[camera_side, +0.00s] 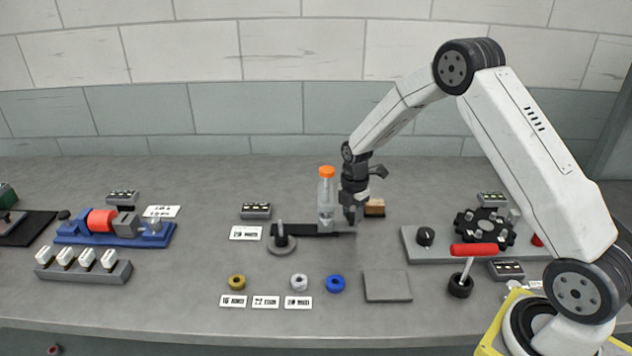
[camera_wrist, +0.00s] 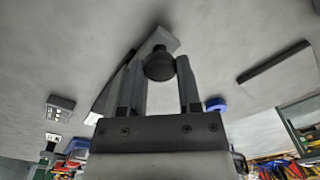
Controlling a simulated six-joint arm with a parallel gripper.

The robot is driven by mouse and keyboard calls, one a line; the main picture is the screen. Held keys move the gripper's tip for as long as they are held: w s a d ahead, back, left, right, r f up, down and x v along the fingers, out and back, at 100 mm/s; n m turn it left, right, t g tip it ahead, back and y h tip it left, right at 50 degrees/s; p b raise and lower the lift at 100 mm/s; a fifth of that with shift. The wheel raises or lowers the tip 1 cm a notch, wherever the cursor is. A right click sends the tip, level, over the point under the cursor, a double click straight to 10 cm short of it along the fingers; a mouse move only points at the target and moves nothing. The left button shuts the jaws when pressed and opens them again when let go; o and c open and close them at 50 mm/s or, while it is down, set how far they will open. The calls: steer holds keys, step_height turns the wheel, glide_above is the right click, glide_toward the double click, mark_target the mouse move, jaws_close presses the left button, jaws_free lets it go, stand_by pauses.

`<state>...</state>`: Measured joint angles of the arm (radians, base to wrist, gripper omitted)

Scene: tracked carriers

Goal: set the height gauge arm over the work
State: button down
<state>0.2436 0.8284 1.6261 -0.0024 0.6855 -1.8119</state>
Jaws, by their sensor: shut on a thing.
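The height gauge has a round grey base with a short post (camera_side: 282,240) and a dark flat arm (camera_side: 310,231) that reaches right from the post. My gripper (camera_side: 352,214) is low at the right end of this arm. In the wrist view my gripper (camera_wrist: 161,75) is shut on a dark round knob (camera_wrist: 159,64), with a grey bar (camera_wrist: 150,42) beyond it. A clear bottle with an orange cap (camera_side: 327,190) stands upright by the arm, left of my gripper; I cannot tell if they touch. The tan block (camera_side: 375,207) sits just right of my gripper, partly hidden.
A grey fixture board (camera_side: 425,255) and red-handled tool (camera_side: 474,250) are at right. A blue fixture (camera_side: 150,236) is at left.

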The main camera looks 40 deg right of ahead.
steer(key=shift+w, duration=0.15)
stand_by(0.7)
steer(key=w+a, duration=0.8)
steer(key=shift+a, duration=0.1)
steer(key=c, duration=0.5)
jaws_free()
steer(key=shift+a, duration=0.1)
steer(key=shift+o, duration=1)
step_height(320, 180, up, 8)
steer(key=shift+s, duration=0.1)
